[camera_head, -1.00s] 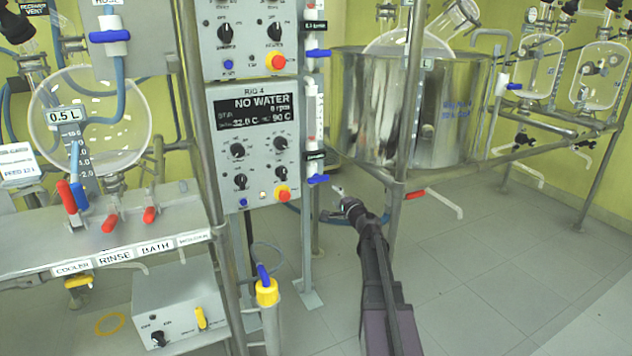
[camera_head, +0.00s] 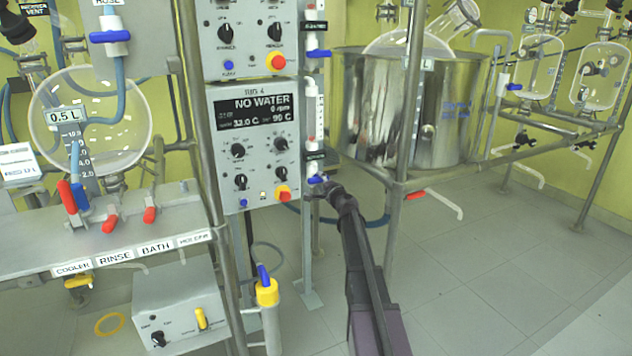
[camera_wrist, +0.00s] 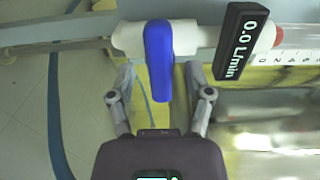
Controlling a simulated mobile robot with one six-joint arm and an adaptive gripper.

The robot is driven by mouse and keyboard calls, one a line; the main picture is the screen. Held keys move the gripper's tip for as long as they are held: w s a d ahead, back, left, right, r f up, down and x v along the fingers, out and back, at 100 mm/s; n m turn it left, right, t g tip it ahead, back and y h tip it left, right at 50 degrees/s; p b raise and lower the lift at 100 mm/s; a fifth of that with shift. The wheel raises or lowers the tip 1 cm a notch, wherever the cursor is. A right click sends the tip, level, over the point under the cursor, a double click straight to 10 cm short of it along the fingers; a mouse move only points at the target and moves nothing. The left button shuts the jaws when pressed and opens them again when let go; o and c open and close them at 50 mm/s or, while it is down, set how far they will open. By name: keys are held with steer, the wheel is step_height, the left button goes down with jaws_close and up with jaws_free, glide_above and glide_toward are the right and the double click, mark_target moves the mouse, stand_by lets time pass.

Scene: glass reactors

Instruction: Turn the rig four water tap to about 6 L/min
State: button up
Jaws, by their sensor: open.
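The rig four water tap has a blue lever (camera_wrist: 158,60) on a white valve body (camera_wrist: 128,38). In the wrist view the lever points down toward my gripper (camera_wrist: 160,75). The gripper's two fingers are open, one on each side of the lever, with gaps visible. A black flow readout (camera_wrist: 236,45) beside the tap shows 0.0 L/min. In the head view the blue lever (camera_head: 317,180) sits low on the flow column right of the Rig 4 panel (camera_head: 255,145), whose screen reads NO WATER. My gripper (camera_head: 318,188) is at the lever there, its fingers small and partly unclear.
A steel bath vessel (camera_head: 410,110) stands behind and right of the tap. A metal frame post (camera_head: 400,150) rises just right of my arm. Another blue tap lever (camera_head: 319,54) sits higher on the column.

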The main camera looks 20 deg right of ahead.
steer(key=shift+w, duration=0.85)
